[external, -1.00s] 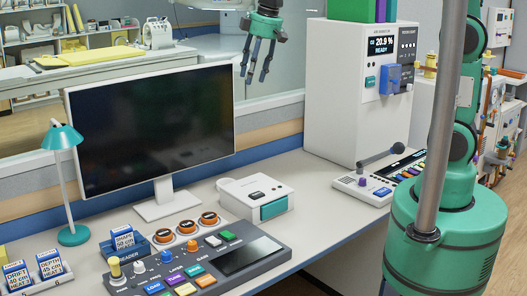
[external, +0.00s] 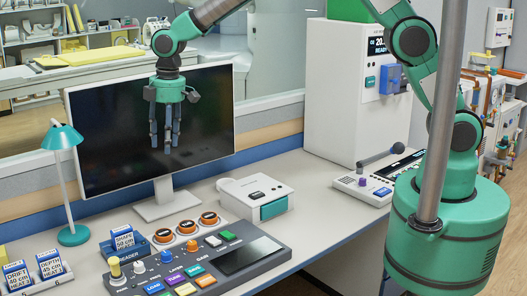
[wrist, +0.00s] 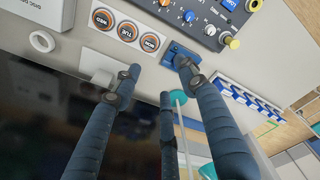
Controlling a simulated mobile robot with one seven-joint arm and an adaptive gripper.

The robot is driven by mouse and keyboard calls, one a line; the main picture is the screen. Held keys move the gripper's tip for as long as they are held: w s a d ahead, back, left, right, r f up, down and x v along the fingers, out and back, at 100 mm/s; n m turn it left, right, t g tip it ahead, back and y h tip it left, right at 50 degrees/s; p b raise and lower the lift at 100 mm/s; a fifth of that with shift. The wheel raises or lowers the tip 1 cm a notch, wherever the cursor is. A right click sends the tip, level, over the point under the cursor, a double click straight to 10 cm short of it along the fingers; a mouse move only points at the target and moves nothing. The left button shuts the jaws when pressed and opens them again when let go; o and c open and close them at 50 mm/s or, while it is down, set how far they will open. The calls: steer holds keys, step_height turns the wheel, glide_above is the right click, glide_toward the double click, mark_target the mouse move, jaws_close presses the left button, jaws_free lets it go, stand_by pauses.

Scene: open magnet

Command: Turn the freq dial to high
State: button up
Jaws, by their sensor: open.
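The grey control console (external: 228,280) lies on the desk and carries several knobs, buttons and a dark screen. A yellow knob (external: 114,268), a white knob (external: 139,254) and a blue knob (external: 166,257) stand along its left side. The wrist view also shows the yellow knob (wrist: 232,43), white knob (wrist: 210,29) and blue knob (wrist: 190,15). I cannot read which one is the freq dial or its setting. My gripper (external: 165,145) is open and empty, pointing down in front of the monitor, above and apart from the console. Its fingers (wrist: 158,75) show in the wrist view.
A large monitor (external: 105,130) stands behind the console. Three orange-ringed round pieces (external: 187,227) lie between them. A blue reader (external: 122,246) holding a block, a teal lamp (external: 72,236) and labelled blocks (external: 50,264) are at left. A white box (external: 268,196) sits right of the monitor.

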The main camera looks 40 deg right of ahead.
steer(key=s+a+f+n, duration=0.2)
steer(key=s+a+f, duration=0.1)
steer(key=a+f, duration=0.65)
steer(key=n+p, duration=0.2)
glide_above(134, 268)
step_height(134, 268, down, 7)
steer(key=shift+f+g+h, duration=0.15)
steer(key=shift+g+h, duration=0.25)
steer(key=shift+f, duration=0.2)
step_height(134, 268, down, 14)
steer(key=shift+r+b, duration=0.25)
steer(key=shift+b, duration=0.05)
steer(key=shift+c, duration=0.3)
jaws_close()
